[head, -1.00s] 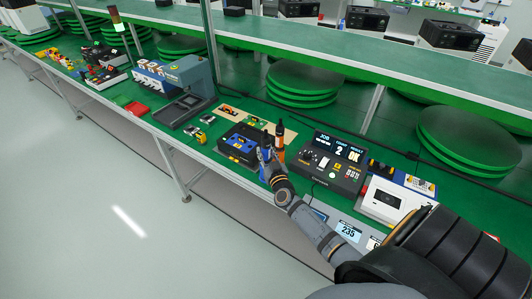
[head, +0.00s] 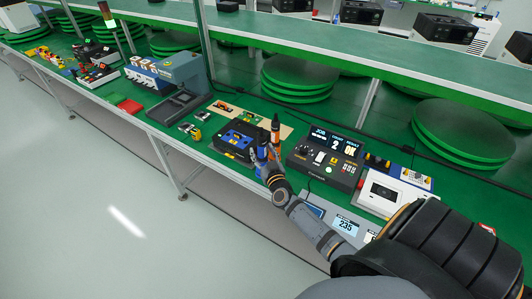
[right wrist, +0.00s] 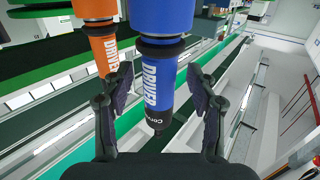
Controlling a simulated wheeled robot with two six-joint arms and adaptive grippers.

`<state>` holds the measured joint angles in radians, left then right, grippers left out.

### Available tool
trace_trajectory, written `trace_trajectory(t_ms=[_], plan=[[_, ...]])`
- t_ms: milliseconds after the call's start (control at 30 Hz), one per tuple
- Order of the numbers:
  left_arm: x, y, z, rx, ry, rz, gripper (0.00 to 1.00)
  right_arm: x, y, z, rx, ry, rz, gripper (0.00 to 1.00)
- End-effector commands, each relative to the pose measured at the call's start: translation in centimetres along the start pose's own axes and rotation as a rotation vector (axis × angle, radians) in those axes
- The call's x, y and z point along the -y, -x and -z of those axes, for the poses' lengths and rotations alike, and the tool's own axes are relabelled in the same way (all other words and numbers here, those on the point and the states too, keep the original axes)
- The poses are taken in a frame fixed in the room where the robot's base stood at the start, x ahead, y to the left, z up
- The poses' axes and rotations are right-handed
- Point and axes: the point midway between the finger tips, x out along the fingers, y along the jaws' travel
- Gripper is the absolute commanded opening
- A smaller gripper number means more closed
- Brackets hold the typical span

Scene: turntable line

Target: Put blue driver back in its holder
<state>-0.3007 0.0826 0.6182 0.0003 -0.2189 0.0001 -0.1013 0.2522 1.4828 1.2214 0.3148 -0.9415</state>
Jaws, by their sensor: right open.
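The blue driver (right wrist: 165,75) fills the middle of the right wrist view, with its white lettering showing and its dark end pointing down in that picture. My right gripper (right wrist: 159,72) is open, with one finger on each side of the driver and visible gaps between them. In the head view, the blue driver (head: 261,148) is partly hidden by my right gripper (head: 267,160). The orange driver (right wrist: 102,50) stands close beside it; it also shows in the head view (head: 275,129). I cannot make out the holder. My left gripper is out of view.
A black box with a blue top (head: 237,145) sits just left of the drivers. A dark control unit with a lit display (head: 325,160) stands to the right, with a white device (head: 391,195) beyond it. A grey press (head: 181,84) stands further left.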

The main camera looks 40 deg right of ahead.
Motion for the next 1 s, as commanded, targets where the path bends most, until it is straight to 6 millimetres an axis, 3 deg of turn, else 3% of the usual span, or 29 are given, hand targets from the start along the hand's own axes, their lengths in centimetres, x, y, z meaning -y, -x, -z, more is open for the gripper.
trace_trajectory(t_ms=[300,433,600,1000], plan=[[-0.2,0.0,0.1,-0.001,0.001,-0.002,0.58,0.0,7.6,-0.1,0.004,0.000,0.000,0.58],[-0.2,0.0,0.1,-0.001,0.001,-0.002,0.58,0.0,9.8,0.0,0.001,0.000,-0.001,0.58],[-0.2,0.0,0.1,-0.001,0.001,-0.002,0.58,0.0,10.9,0.0,0.000,0.000,0.000,0.58],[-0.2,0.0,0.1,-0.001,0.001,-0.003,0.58,0.0,11.0,0.1,-0.001,0.000,0.000,0.58]])
